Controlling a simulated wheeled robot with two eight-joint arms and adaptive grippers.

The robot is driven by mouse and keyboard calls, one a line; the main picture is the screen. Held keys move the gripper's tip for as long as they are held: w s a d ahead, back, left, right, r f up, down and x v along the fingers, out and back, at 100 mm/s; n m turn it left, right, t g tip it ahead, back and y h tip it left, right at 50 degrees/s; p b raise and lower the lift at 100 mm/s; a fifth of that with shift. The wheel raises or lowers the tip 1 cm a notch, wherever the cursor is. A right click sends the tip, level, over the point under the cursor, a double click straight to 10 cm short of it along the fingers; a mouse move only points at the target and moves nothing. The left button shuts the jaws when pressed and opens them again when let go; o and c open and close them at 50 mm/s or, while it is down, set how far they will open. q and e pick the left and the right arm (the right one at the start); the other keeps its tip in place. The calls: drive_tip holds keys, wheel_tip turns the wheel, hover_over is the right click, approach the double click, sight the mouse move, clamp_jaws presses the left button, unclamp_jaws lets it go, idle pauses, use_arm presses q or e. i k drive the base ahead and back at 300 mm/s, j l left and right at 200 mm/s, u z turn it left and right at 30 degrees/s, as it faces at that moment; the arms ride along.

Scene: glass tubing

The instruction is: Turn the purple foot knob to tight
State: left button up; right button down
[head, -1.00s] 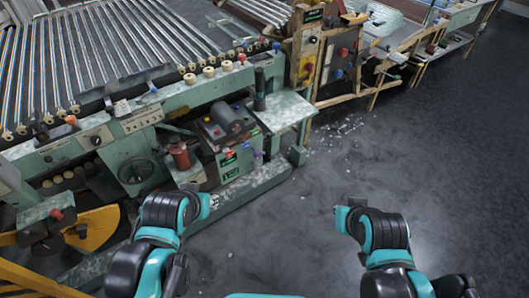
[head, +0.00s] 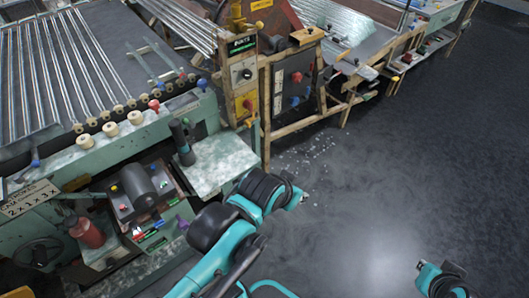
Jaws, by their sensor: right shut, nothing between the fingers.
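The purple knob (head: 182,222) shows low on the green machine, at the right end of a small control box (head: 140,195). It is small, and my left arm passes just to its right. I cannot read its setting. My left gripper (head: 303,198) is at the end of the teal and black arm, over the floor right of the machine and apart from the knob. Its fingers are too small to tell open from shut. My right gripper (head: 420,265) is shut and empty over bare floor at the lower right, far from the knob.
A pale shelf (head: 222,160) juts from the machine above the knob, with a dark cylinder (head: 183,143) beside it. A red bottle (head: 88,232) stands left of the box. A wooden frame (head: 265,120) stands behind. Pale shards (head: 315,150) lie on the otherwise open floor.

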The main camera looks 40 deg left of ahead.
sight(183, 225)
drive_tip(key=i+l+z, duration=0.1)
drive_tip(key=i, duration=0.8)
drive_tip(key=i+u, duration=0.2)
drive_tip(key=u, duration=0.2)
drive_tip(key=i+l+u, duration=0.1)
drive_tip(key=u, duration=0.25)
drive_tip(key=i+l+u, duration=0.2)
drive_tip(key=u, duration=0.2)
drive_tip(key=i+u, duration=0.1)
drive_tip(key=u, duration=0.35)
drive_tip(key=i+l+u, duration=0.15)
drive_tip(key=u, duration=0.3)
drive_tip(key=l+u, duration=0.1)
drive_tip(key=u, duration=0.35)
drive_tip(key=i+l+u, duration=0.15)
drive_tip(key=u, duration=0.25)
drive_tip(key=l+u, duration=0.2)
drive_tip(key=u, duration=0.25)
drive_tip(key=l+u, duration=0.2)
drive_tip(key=u, duration=0.25)
drive_tip(key=l+u, duration=0.4)
drive_tip(key=i+l+u, duration=0.1)
drive_tip(key=l+u, duration=0.5)
drive_tip(key=u, duration=0.15)
